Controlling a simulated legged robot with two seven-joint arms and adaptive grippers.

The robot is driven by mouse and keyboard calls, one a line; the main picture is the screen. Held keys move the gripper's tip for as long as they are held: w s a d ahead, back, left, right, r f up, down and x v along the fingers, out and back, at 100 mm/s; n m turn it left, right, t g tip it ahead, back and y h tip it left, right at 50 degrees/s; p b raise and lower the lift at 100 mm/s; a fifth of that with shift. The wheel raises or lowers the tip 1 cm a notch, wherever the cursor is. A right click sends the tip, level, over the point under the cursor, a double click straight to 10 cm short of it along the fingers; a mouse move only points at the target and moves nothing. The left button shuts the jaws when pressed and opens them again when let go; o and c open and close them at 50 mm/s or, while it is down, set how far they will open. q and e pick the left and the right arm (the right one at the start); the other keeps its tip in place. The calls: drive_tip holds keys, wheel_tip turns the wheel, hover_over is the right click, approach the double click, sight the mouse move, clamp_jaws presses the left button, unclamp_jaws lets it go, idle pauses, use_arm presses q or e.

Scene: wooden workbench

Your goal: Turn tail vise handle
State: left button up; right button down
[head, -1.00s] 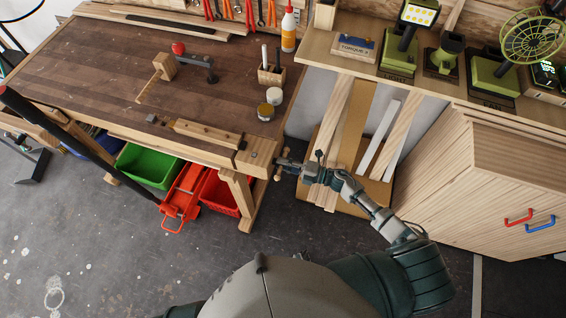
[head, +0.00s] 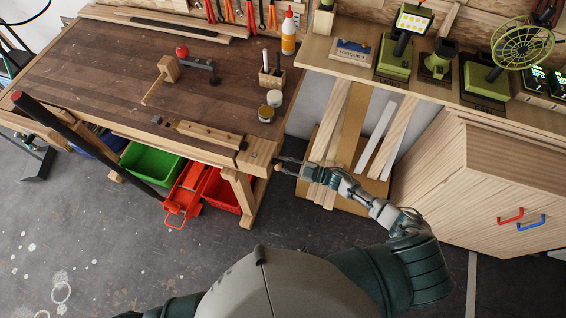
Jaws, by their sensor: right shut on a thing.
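The tail vise (head: 256,156) is the wooden block at the right front corner of the workbench (head: 110,80). The end of its handle (head: 278,167) shows as a small wooden knob at the vise's right face. My right gripper (head: 284,166) is at that face and shut on the handle, with the arm reaching in from the lower right. The fingers are small and dark here and hide most of the handle. My left gripper is out of view.
A wooden cabinet (head: 480,190) stands at the right, with boards (head: 350,130) leaning beside it. Red (head: 222,192) and green (head: 150,163) bins sit under the bench.

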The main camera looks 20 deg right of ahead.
drive_tip(key=shift+s+d+f+m+p, duration=0.1)
drive_tip(key=shift+f+m+p, duration=0.1)
drive_tip(key=shift+m, duration=1.05)
drive_tip(key=shift+d+f+m+p, duration=0.1)
drive_tip(key=shift+m+p, duration=0.15)
drive_tip(key=shift+m, duration=0.95)
drive_tip(key=shift+s+f+m+p, duration=0.1)
drive_tip(key=shift+m+p, duration=0.1)
drive_tip(key=shift+m, duration=1.05)
drive_tip(key=c, duration=1)
unclamp_jaws()
drive_tip(key=o, duration=0.4)
drive_tip(key=shift+r, duration=0.1)
drive_tip(key=shift+w+d+r, duration=0.1)
